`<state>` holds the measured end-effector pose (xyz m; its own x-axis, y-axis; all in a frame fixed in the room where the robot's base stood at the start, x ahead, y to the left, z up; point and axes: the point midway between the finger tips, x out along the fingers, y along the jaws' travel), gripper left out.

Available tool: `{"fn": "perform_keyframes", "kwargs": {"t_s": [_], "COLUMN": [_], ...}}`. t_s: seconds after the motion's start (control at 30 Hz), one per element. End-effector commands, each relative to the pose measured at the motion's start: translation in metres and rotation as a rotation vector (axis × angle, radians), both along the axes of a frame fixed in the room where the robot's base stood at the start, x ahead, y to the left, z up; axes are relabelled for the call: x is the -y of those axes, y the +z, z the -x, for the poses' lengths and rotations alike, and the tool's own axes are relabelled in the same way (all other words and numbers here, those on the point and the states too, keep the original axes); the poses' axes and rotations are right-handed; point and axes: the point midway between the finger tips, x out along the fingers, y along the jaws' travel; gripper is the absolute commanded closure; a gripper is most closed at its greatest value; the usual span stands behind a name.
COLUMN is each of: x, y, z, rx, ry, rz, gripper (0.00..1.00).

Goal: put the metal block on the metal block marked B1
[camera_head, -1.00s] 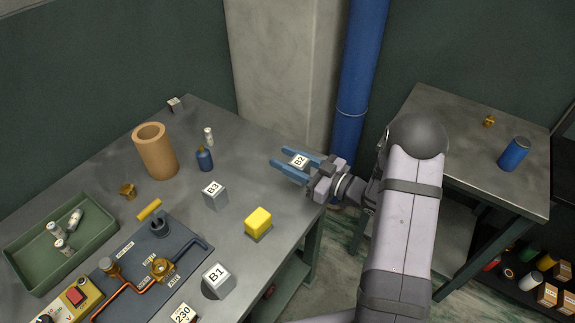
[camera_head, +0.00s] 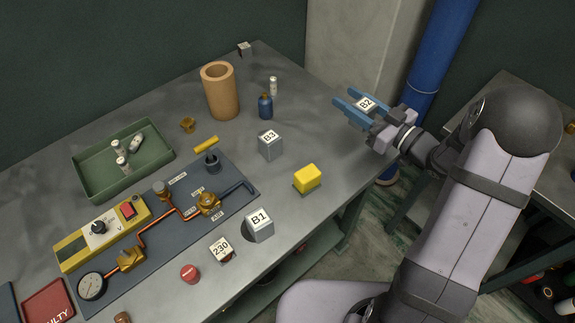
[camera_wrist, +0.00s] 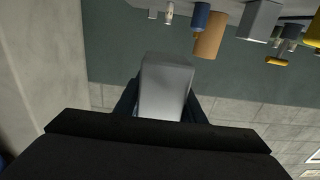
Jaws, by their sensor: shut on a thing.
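My gripper (camera_head: 362,108) has blue fingers and is shut on a metal block marked B2 (camera_head: 366,104). It holds the block at the table's right edge in the head view; the height above the table is hard to tell. In the wrist view the held block (camera_wrist: 166,88) is a plain grey face between the fingers. The metal block marked B1 (camera_head: 260,227) stands near the table's front edge, label up, with nothing on it. It is well to the lower left of my gripper. A metal block marked B3 (camera_head: 270,146) stands farther back.
A yellow block (camera_head: 307,178) stands between B1 and my gripper. A block marked 230 (camera_head: 221,250) is beside B1. A dark panel with copper pipes (camera_head: 190,225), a green tray (camera_head: 92,190), a brown cylinder (camera_head: 221,92) and a blue bottle (camera_head: 265,106) are also on the table.

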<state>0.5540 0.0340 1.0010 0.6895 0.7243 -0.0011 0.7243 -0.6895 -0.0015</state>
Motion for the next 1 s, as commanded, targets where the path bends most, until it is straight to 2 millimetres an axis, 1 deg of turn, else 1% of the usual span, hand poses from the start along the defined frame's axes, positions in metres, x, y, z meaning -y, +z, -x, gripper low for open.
{"fn": "perform_keyframes", "kwargs": {"t_s": [0.17, 0.27, 0.37, 0.4, 0.47, 0.53, 0.6, 0.67, 0.7, 0.77, 0.8, 0.87, 0.9, 0.97, 1.0], "x": [-0.024, -0.048, -0.079, -0.093, -0.115, -0.141, -0.166, -0.186, -0.198, -0.214, -0.224, -0.236, -0.243, -0.25, -0.252], "y": [0.009, 0.018, 0.031, 0.038, 0.046, 0.056, 0.063, 0.066, 0.069, 0.072, 0.074, 0.076, 0.077, 0.078, 0.076], "z": [0.002, 0.005, 0.011, 0.014, 0.022, 0.034, 0.05, 0.066, 0.078, 0.098, 0.112, 0.134, 0.149, 0.173, 0.188], "rx": [0.008, 0.01, 0.011, 0.011, 0.011, 0.01, 0.009, 0.007, 0.007, 0.006, 0.006, 0.006, 0.005, 0.004, 0.003], "ry": [0.049, 0.098, 0.163, 0.193, 0.239, 0.296, 0.36, 0.419, 0.461, 0.525, 0.57, 0.64, 0.687, 0.756, 0.801], "rz": [-0.001, 0.0, -0.001, -0.001, -0.001, -0.002, -0.002, -0.002, -0.002, -0.003, -0.003, -0.004, -0.004, -0.005, -0.004], "gripper": [1.0, 1.0, 1.0, 1.0, 1.0, 1.0, 1.0, 1.0, 1.0, 1.0, 1.0, 1.0, 1.0, 1.0, 1.0]}}
